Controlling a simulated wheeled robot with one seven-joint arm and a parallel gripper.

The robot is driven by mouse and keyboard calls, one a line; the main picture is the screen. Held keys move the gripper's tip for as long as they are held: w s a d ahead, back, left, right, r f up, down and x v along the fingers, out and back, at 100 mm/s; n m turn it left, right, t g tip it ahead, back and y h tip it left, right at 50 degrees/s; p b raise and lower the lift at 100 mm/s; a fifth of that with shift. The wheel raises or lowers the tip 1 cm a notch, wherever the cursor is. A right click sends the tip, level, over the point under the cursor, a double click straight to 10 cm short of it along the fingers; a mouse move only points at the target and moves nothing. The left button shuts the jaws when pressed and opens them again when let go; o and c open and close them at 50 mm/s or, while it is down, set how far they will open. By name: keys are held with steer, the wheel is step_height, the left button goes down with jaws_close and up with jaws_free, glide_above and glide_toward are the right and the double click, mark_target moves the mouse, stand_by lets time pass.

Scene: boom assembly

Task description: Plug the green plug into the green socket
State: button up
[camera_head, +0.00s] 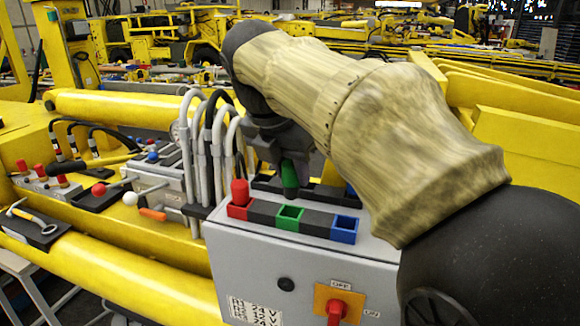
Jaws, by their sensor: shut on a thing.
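The green plug (289,178) is upright, with its upper end at my gripper (291,158). My gripper points down and is shut on the plug; its fingers are partly hidden by my arm. The plug shows over the dark rack behind the sockets, and I cannot tell whether its lower end touches that rack. The green socket (289,218) is square, open and empty on the front strip of the grey box, between the red and blue sockets. In the picture it lies below the plug.
A red plug (240,192) stands in the red socket (238,212). The blue socket (344,229) is empty. Grey hoses (197,150) rise close to the left of my gripper. A red switch (336,308) is on the front of the grey box (250,265).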

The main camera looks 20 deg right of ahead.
mark_target(291, 198)
steer(key=shift+f, duration=0.2)
steer(key=shift+f+b, duration=0.35)
steer(key=shift+b, duration=0.25)
steer(key=shift+w+f+b, duration=0.2)
steer(key=shift+f+b, duration=0.6)
steer(key=shift+f, duration=0.05)
steer(key=shift+s+f+b, duration=0.3)
steer(key=shift+f+b, duration=0.1)
steer(key=shift+f, duration=0.25)
steer(key=shift+w+a+f+b, duration=0.1)
steer(key=shift+f+b, duration=0.1)
steer(key=shift+f, duration=0.15)
steer(key=shift+w+f+b, duration=0.1)
steer(key=shift+f+b, duration=0.05)
steer(key=shift+f, duration=0.15)
steer(key=shift+s+f, duration=0.1)
steer(key=shift+s, duration=0.1)
steer(key=shift+w, duration=0.15)
steer(key=o, duration=1)
